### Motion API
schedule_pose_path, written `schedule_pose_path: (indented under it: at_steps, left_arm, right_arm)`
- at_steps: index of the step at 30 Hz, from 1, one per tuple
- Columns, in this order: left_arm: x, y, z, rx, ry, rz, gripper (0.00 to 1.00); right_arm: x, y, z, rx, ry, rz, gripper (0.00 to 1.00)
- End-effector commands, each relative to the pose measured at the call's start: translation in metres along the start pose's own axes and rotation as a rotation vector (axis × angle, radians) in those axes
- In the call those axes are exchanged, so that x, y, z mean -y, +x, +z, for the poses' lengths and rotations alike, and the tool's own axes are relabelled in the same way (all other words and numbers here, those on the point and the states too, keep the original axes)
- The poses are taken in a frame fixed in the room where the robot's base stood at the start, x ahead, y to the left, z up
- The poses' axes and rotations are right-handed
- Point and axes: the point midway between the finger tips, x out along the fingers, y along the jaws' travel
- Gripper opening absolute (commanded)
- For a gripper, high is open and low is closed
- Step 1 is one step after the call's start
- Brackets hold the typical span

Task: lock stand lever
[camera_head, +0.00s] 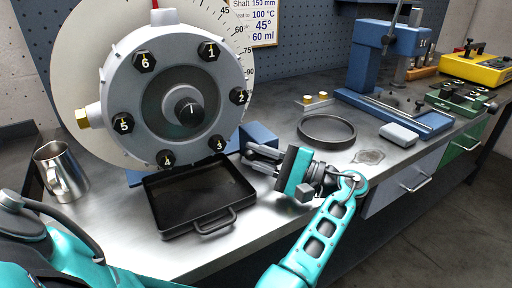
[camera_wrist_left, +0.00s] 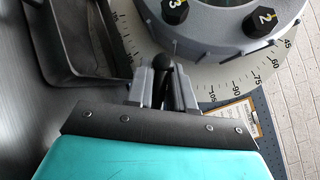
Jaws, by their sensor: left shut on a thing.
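The round grey rotor (camera_head: 150,100) with numbered black bolts hangs upright on a stand whose blue base (camera_head: 258,135) shows at its lower right. My left gripper (camera_head: 248,156) is at the right of the rotor's lower edge, beside the blue base. In the left wrist view, the fingers of my left gripper (camera_wrist_left: 165,82) are shut on the stand lever, whose black knob (camera_wrist_left: 163,62) sticks out past them. Most of the lever is hidden between the fingers, and I cannot make it out in the head view. My right gripper is not in view.
A black tray with a handle (camera_head: 212,226) lies just left of the gripper. A black ring (camera_head: 327,117) lies to the right, near a blue press (camera_head: 380,50). A metal mug (camera_head: 62,172) stands at the left. A dial plate (camera_head: 80,60) stands behind the rotor.

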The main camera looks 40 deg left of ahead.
Motion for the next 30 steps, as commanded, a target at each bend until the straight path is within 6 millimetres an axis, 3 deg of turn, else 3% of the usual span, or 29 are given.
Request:
schedule_pose_path:
  at_steps: [2,16,30]
  left_arm:
    - [0.01,0.001,0.004,0.014,0.05,-0.04,0.0]
    - [0.023,-0.004,0.001,0.067,0.262,-0.196,0.0]
    - [0.024,-0.006,-0.001,0.075,0.299,-0.223,0.0]
  right_arm:
    - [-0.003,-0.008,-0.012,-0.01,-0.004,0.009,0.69]
    - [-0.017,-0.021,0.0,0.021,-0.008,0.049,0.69]
    - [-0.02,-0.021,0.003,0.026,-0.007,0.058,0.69]
